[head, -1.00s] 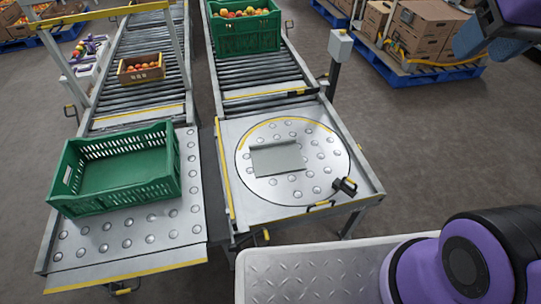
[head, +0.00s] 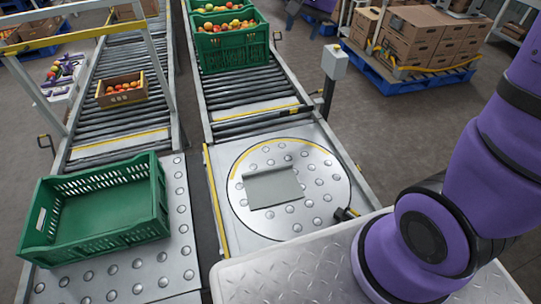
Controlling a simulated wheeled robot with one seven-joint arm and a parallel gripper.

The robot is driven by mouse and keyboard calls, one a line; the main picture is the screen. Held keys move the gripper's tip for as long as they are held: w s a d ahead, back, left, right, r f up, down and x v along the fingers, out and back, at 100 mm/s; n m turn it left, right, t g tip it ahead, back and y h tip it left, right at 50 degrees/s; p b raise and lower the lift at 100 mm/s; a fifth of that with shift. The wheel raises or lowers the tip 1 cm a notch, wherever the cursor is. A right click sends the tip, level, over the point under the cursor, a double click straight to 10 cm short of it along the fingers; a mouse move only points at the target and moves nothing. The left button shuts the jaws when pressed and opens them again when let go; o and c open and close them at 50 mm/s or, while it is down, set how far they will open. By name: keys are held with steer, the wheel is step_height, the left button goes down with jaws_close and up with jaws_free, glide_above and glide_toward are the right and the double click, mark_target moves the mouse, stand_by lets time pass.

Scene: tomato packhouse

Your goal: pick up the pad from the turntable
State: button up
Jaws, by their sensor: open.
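The pad (head: 272,188) is a flat, grey-green rectangular sheet. It lies on the round turntable (head: 322,208), left of its middle, in the head view. The turntable is a metal disc studded with ball rollers, with a yellow arc along its far rim, set in a ball-transfer table at the end of the right conveyor. My purple arm fills the right side of the view. My gripper is outside the view, so its relation to the pad cannot be seen. Nothing covers the pad.
An empty green crate (head: 160,205) stands on the left ball table. Green crates of tomatoes (head: 235,50) stand on the right conveyor (head: 245,90). A small box of tomatoes (head: 121,97) is on the left conveyor. A grey post box (head: 335,62) rises beside the turntable. My tread-plate deck is in front.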

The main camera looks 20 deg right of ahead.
steer(key=w+a+f+m+g, duration=0.1)
steer(key=w+a+f+m, duration=0.15)
steer(key=w+f, duration=0.75)
steer(key=m+g+h, duration=0.1)
steer(key=m+g, duration=0.1)
steer(key=m, duration=0.7)
glide_above(267, 169)
step_height(267, 169, down, 45)
steer(key=f, duration=0.4)
steer(key=shift+d+f, duration=0.2)
steer(key=shift+f, duration=0.15)
steer(key=shift+a+f, duration=0.1)
steer(key=shift+f, duration=3.05)
jaws_close()
